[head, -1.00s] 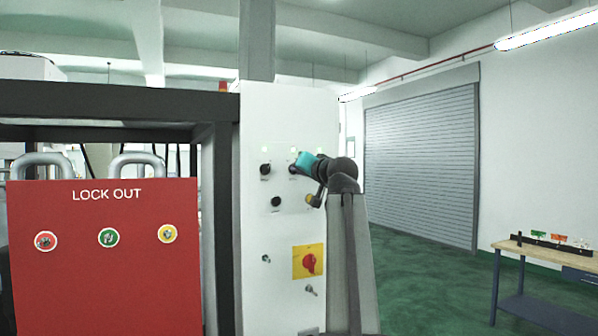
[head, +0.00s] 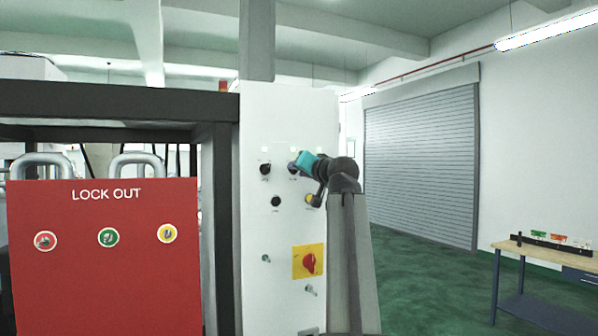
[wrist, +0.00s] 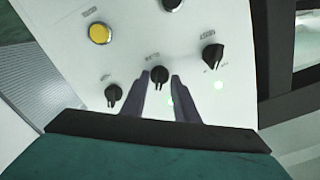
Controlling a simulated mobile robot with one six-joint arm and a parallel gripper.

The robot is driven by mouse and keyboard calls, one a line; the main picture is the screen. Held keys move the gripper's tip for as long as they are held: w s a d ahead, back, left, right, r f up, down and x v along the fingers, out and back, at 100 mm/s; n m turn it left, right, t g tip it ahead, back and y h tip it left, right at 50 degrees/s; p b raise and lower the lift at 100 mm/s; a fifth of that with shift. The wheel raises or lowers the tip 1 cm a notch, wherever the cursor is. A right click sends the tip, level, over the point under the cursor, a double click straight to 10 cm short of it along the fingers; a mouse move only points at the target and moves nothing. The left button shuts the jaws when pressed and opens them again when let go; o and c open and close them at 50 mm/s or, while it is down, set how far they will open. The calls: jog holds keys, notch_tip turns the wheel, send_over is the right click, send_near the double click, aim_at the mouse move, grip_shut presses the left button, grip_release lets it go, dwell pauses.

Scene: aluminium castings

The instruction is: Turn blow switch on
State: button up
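A white control panel (head: 265,120) carries black rotary switches, a black button and a yellow button. My gripper (head: 297,166) is at the upper row of switches in the head view. In the wrist view, my gripper (wrist: 160,78) has one finger on each side of the middle black switch (wrist: 158,75). The fingers are apart, with slight gaps beside the knob. Other black switches stand to its right (wrist: 213,55) and left (wrist: 113,95). The labels are too small to read, so I cannot tell which is the blow switch.
A yellow button (wrist: 100,33) and a black button (wrist: 172,4) are close by. Lower on the panel is a red switch on a yellow plate (head: 309,261). A red lock out board (head: 105,270) stands left. A workbench (head: 545,255) is far right.

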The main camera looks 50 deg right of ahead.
jog(key=b+v, duration=0.1)
jog(key=v, duration=1.2)
jog(key=shift+s+b, duration=0.25)
jog(key=shift+b, duration=0.1)
jog(key=shift+f, duration=0.1)
